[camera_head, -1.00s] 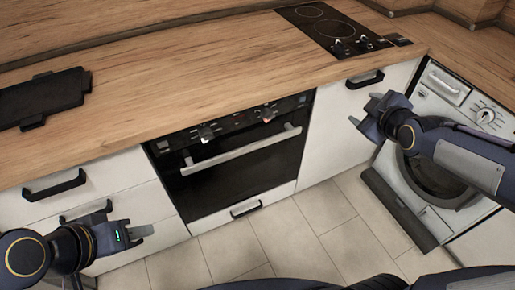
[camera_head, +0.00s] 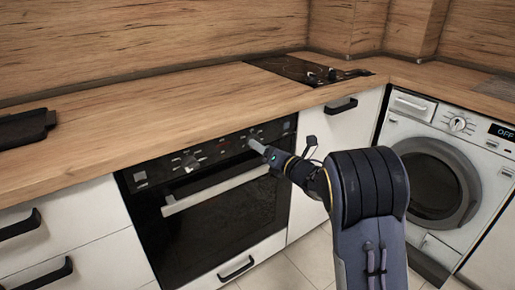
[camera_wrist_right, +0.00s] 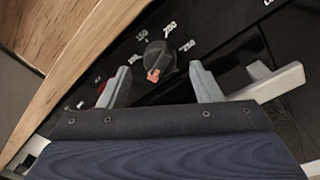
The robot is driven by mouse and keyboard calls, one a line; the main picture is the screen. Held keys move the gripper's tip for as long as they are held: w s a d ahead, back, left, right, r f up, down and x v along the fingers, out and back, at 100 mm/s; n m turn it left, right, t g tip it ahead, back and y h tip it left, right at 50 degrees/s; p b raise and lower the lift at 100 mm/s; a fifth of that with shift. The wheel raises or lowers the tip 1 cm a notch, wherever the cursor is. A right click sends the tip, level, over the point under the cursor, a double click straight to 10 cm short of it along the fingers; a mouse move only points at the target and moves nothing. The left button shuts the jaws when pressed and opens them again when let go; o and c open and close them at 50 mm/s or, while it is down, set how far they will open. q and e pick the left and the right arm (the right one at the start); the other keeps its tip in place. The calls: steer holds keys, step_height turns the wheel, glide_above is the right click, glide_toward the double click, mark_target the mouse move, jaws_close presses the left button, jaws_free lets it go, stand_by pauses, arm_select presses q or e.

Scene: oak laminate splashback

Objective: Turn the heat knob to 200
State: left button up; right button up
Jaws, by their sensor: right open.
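The heat knob (camera_wrist_right: 160,55) is a dark round dial on the black oven panel in the right wrist view. Its orange-red pointer faces down in that picture, away from the printed numbers around its upper side. The 200 mark (camera_wrist_right: 169,27) is above the knob, slightly right. My right gripper (camera_wrist_right: 160,73) is open, one pale finger on each side of the knob, with visible gaps. In the head view my right gripper (camera_head: 268,153) is at the right end of the oven panel and hides this knob. My left gripper is out of view.
The oven handle (camera_head: 215,192) runs just below the panel, and another knob (camera_head: 190,163) is to the left. The wooden worktop (camera_head: 150,112) overhangs above. A hob (camera_head: 305,70) and a washing machine (camera_head: 440,165) stand to the right.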

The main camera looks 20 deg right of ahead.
steer(key=shift+x, duration=1.5)
steer(key=c, duration=1)
